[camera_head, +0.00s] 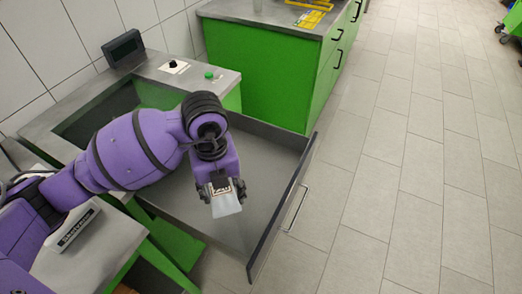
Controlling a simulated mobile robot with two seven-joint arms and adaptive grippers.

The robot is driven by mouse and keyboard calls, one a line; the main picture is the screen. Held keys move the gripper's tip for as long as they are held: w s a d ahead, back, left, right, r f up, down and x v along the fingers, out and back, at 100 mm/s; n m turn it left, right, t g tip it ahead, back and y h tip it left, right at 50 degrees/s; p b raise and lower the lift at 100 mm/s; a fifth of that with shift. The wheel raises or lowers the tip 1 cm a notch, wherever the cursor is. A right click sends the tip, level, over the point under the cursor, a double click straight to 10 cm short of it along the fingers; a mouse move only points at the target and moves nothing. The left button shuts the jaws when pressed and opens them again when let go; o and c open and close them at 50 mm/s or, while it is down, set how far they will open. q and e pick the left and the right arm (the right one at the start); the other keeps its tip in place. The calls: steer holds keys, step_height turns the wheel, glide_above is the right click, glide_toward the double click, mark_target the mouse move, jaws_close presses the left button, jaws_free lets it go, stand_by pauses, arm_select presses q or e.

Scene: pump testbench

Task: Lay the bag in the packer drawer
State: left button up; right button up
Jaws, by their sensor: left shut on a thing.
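The packer drawer (271,159) is pulled open, with a grey floor and a dark front panel that has a bar handle. My left gripper (222,190) hangs over the open drawer, pointing down. It is shut on the bag (227,205), a small pale, translucent piece showing below the fingers. The rest of the bag is hidden by the gripper. I cannot tell whether the bag touches the drawer floor. My right gripper is not in view.
The packer's grey top (178,70) carries a small dark screen (123,47), a green button (209,75) and a dark knob. A green cabinet (268,70) stands behind the drawer.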

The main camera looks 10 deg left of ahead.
arm_select(q)
steer(key=w+f, duration=0.1)
steer(key=w, duration=0.1)
steer(key=w+f, duration=0.1)
steer(key=w, duration=0.1)
steer(key=w+f, duration=0.1)
steer(key=w, duration=0.1)
steer(key=shift+w+a+f, duration=0.25)
steer(key=shift+w, duration=0.05)
steer(key=w+f, duration=0.3)
steer(key=f, duration=0.1)
steer(key=shift+w+a+f+b, duration=0.15)
steer(key=shift+w+f+b, duration=0.15)
steer(key=shift+w+b, duration=0.1)
steer(key=shift+w+f, duration=0.2)
steer(key=shift+f, duration=1.55)
steer(key=shift+f, duration=0.2)
steer(key=o, duration=1.3)
steer(key=shift+r, duration=0.15)
step_height(320, 180, up, 12)
steer(key=shift+r, duration=0.1)
